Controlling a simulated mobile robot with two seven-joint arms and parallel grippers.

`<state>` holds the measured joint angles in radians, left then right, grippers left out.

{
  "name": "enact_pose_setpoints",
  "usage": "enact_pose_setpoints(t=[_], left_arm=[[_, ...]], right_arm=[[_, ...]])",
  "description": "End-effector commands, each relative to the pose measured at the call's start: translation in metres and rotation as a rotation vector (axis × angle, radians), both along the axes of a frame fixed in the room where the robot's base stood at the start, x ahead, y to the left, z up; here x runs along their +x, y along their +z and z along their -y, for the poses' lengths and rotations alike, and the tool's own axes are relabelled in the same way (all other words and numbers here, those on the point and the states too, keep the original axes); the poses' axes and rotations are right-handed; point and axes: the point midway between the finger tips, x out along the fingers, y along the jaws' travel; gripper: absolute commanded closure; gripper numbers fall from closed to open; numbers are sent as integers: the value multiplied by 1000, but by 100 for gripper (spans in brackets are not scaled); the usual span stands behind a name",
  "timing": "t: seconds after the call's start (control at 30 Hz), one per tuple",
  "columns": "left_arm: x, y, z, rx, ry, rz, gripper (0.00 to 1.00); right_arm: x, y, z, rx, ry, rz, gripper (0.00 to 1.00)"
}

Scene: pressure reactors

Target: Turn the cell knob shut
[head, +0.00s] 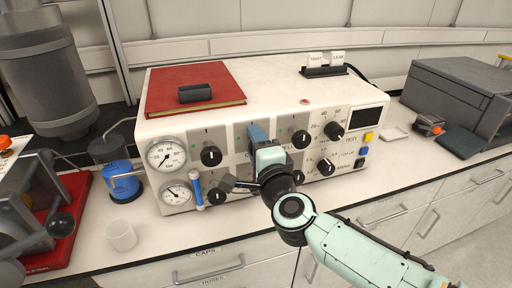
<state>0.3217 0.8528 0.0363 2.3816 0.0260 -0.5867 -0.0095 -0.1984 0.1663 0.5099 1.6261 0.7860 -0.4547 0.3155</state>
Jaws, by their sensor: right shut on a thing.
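My right gripper (257,138) is at the upper middle of the white reactor box's front panel (240,205), with its arm coming in from the lower right. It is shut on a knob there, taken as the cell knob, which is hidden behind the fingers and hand. The knob's pointer and setting cannot be seen. Part of a label ending in "ELL" shows just right of the hand. Black knobs show on both sides, such as the upper left knob (211,156) and the upper right knob (300,140). My left gripper is not in view.
Two round gauges (167,155) and a blue lever (197,190) are at the panel's left. A red book (196,88) and a "TIGHT"/"LEAK" card stand (325,70) are on top. A white cup (121,235) stands at the bench's front left.

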Motion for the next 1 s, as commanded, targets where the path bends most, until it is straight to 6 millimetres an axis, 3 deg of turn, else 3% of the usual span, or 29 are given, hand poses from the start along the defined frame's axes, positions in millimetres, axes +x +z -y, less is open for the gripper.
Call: enact_pose_setpoints(t=[0.23, 0.6, 1.0], left_arm=[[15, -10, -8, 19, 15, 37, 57], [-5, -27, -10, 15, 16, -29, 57], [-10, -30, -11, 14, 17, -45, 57]], right_arm=[[0, -2, -1, 205, 3, -69, 83], [-1, 0, -2, 406, 5, -134, 83], [-1, 1, -2, 463, 4, -152, 83]])
